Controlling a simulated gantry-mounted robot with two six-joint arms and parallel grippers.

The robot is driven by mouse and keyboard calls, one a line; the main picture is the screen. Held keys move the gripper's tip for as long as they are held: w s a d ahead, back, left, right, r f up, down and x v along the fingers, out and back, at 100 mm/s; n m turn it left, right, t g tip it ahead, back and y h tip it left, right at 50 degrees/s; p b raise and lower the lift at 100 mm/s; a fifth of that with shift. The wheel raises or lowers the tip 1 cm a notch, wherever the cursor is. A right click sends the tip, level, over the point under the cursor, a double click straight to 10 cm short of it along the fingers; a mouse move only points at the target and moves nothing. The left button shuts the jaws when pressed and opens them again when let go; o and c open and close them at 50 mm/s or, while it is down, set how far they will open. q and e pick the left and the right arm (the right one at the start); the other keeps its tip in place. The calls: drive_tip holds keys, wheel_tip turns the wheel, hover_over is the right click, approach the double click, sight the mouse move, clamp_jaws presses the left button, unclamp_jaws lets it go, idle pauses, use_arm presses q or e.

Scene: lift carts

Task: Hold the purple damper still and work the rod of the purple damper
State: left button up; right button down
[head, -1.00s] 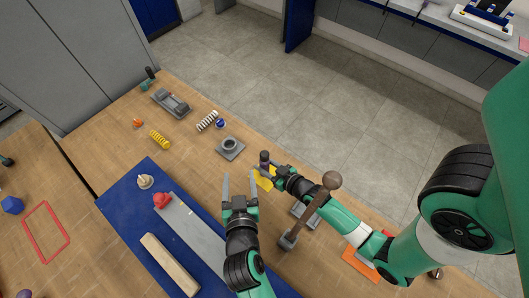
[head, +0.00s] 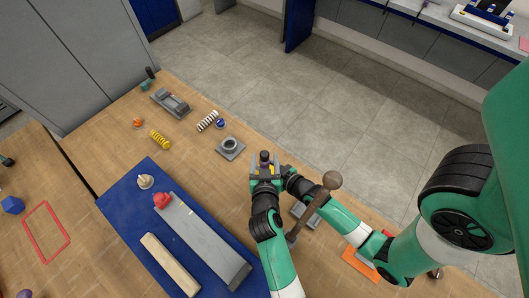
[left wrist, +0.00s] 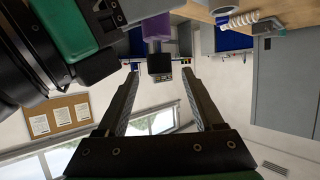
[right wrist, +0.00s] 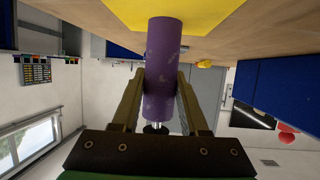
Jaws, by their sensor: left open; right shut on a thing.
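The purple damper (right wrist: 163,60) stands upright at the yellow mat (right wrist: 205,10), its body between the fingers of my right gripper (right wrist: 161,75). The right gripper is shut on it. Its rod (right wrist: 155,128) shows at the end away from the mat. In the left wrist view, the damper's dark rod end (left wrist: 160,64) lies between the fingertips of my left gripper (left wrist: 160,72), with a gap on both sides. The left gripper is open. In the head view, the damper's dark top (head: 264,157) shows between the left fingers; most of the body is hidden.
A grey block with a round collar (head: 230,147) stands to the left of the damper. White (head: 207,121) and yellow (head: 160,139) springs lie farther left. A blue mat (head: 120,205) carries a grey bar and a wooden bar. A brown ball-topped lever (head: 331,180) rises near my right arm.

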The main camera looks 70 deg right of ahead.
sight(265, 155)
use_arm(q)
drive_tip(key=shift+x, duration=1)
drive_tip(key=shift+w+d+f, duration=0.2)
drive_tip(key=shift+d+f, duration=0.05)
drive_tip(key=shift+d, duration=0.3)
clamp_jaws()
idle(0.5)
